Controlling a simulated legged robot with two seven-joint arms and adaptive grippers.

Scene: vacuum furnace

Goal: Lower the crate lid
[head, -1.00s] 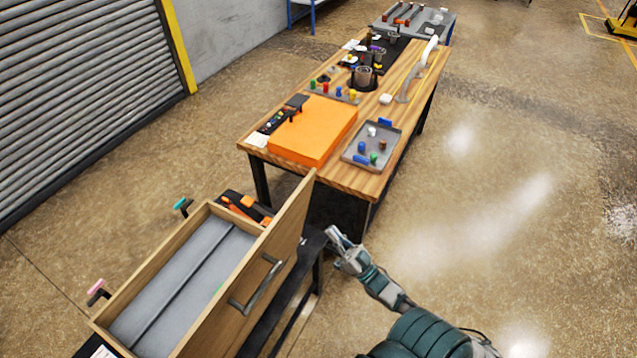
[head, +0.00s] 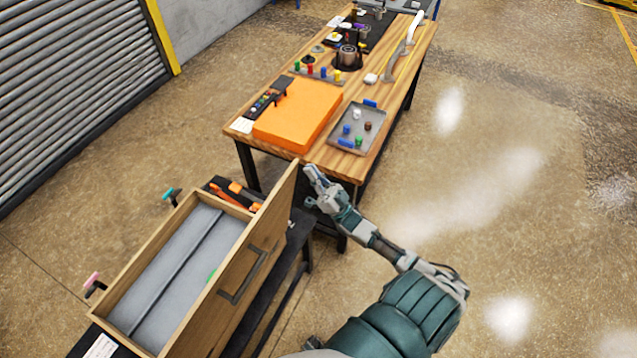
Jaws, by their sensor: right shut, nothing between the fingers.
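A wooden crate (head: 122,316) with a grey divided inside stands open at the lower left on a dark stand. Its wooden lid (head: 213,309) stands raised on the crate's right side, tilted, with a dark bar handle (head: 240,285) on its outer face. My right gripper (head: 311,174) is shut and empty, just right of the lid's far top corner; I cannot tell whether it touches the lid. A small green thing shows inside the crate beside the lid. My left gripper is not in view.
A wooden table (head: 335,163) stands beyond, with an orange box (head: 297,114), a grey tray (head: 346,139) of small coloured parts and several tools. An orange and black item (head: 235,192) lies behind the crate. Open floor lies to the right.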

